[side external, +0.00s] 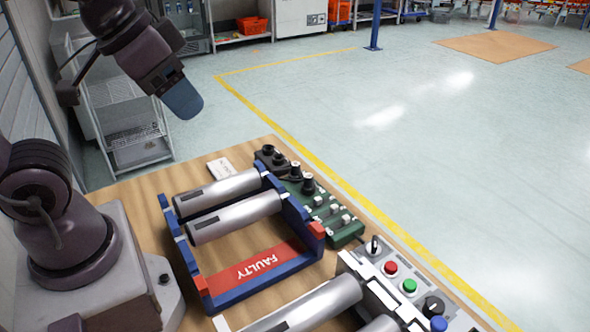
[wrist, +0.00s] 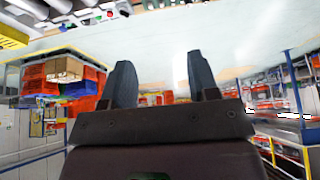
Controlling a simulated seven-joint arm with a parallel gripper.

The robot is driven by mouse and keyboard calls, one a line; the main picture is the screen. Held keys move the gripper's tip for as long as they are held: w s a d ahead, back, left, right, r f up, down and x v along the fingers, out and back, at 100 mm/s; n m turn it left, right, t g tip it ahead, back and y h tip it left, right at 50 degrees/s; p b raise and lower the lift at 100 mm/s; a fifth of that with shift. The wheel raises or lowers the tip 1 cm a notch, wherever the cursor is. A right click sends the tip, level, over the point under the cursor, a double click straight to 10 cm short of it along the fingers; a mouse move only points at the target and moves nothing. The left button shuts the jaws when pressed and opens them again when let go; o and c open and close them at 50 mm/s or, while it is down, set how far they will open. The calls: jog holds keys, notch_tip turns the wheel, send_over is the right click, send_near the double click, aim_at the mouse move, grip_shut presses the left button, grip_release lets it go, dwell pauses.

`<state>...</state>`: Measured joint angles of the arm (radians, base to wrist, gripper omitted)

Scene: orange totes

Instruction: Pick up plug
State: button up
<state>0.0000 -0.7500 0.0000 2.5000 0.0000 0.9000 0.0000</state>
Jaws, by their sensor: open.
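I cannot pick out a plug for certain. Small black round-topped parts (side external: 307,184) stand on a green base (side external: 345,232) on the wooden table (side external: 140,187); they are too small to identify. My gripper (side external: 184,102) is raised high above the table's far left side, well apart from everything on it. In the wrist view my gripper (wrist: 162,78) has its two dark fingers spread with nothing between them. The wrist camera looks out across the room, not down at the table.
A blue rack (side external: 258,282) marked FAULTY holds two silver cylinders (side external: 235,216). A panel with coloured buttons (side external: 391,268) and more cylinders (side external: 310,306) lie at the front right. A wire shelf (side external: 128,110) stands behind the table. The floor to the right is clear.

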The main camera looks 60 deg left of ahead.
jog(key=n+g, duration=0.6)
jog(key=n, duration=1)
send_over(296, 164)
jog(key=a, duration=0.1)
notch_tip(296, 164, down, 18)
jog(key=f, duration=0.7)
jog(key=shift+s, duration=0.2)
jog(key=shift+w+d+f, duration=0.1)
jog(key=shift+d+f, duration=0.1)
jog(key=shift+f, duration=1.1)
jog(key=shift+w+d+f, duration=0.1)
jog(key=shift+d+f, duration=0.1)
jog(key=shift+f, duration=1.1)
jog(key=c, duration=1)
